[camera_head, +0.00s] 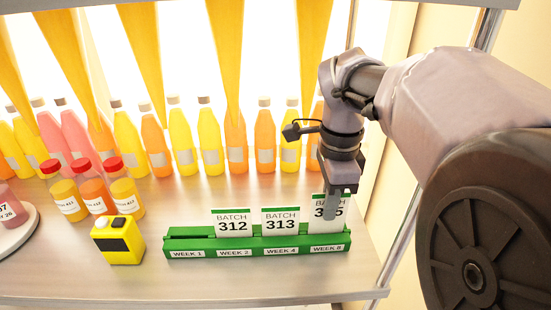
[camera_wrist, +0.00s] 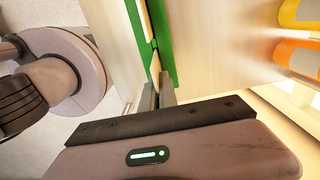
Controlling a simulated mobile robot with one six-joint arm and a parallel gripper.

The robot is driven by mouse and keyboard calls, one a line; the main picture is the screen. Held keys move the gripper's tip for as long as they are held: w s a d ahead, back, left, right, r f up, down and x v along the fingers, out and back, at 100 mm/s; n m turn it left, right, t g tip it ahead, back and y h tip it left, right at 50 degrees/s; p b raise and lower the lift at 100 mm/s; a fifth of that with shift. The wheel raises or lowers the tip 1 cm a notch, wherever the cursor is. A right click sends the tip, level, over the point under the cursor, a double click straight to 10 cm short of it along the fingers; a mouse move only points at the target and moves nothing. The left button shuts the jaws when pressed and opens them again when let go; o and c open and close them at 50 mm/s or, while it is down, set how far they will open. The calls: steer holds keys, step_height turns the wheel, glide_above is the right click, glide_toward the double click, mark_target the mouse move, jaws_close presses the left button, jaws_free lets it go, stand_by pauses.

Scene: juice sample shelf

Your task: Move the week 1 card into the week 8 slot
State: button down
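A green card holder (camera_head: 205,243) stands on the shelf with slots labelled week 1, week 2, week 4 and week 8. The week 1 slot has no card. A white card with a green top, its number partly hidden (camera_head: 318,213), is at the week 8 slot. It stands higher than its neighbours, and its lower edge is at the holder. My gripper (camera_head: 334,207) points down over this card, with one finger across its front, and looks shut on it. In the wrist view the fingers (camera_wrist: 160,92) are close together beside the green holder (camera_wrist: 161,40).
Batch 312 card (camera_head: 232,222) is in week 2 and batch 313 card (camera_head: 280,220) in week 4. A yellow device (camera_head: 119,243) and red-capped jars (camera_head: 95,196) stand left. Juice bottles (camera_head: 208,145) line the back. A shelf post (camera_head: 398,245) is close right.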

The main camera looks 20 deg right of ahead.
steer(key=shift+f+b, duration=0.85)
steer(key=shift+f, duration=0.35)
stand_by(0.4)
steer(key=c, duration=1.6)
jaws_free()
